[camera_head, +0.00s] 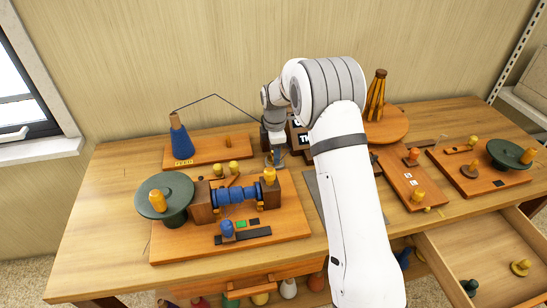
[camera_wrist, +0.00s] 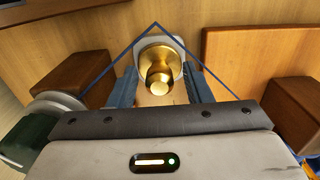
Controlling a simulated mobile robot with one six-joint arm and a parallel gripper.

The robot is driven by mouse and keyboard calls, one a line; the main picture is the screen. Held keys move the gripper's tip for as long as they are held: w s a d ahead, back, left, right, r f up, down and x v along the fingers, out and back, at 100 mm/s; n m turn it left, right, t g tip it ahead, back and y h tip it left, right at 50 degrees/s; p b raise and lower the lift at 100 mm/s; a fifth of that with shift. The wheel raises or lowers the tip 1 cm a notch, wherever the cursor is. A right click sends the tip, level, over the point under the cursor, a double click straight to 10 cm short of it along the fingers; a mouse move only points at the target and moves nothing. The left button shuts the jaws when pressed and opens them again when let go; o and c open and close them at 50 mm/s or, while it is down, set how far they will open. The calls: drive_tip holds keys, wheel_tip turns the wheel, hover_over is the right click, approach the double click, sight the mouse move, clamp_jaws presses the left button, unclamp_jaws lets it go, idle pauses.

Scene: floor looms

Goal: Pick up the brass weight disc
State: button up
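A round brass piece with a raised knob (camera_wrist: 160,72), which looks like the brass weight disc, sits on a pale plate in the wrist view. My gripper (camera_wrist: 160,92) is open, with one blue finger on each side of the knob and a gap on both sides. Whether the fingertips are down at the knob's height I cannot tell. In the head view my gripper (camera_head: 276,157) is low over the back middle of the bench, and the brass piece under it is hidden.
Blue thread runs from a blue cone (camera_head: 179,140) over a wire toward my gripper; lines of it cross the wrist view. A loom board with a blue roller (camera_head: 237,194) and green wheel (camera_head: 164,194) stands front left. An open drawer (camera_head: 480,262) juts out at right.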

clamp_jaws()
drive_tip(key=shift+r, duration=0.1)
idle(0.3)
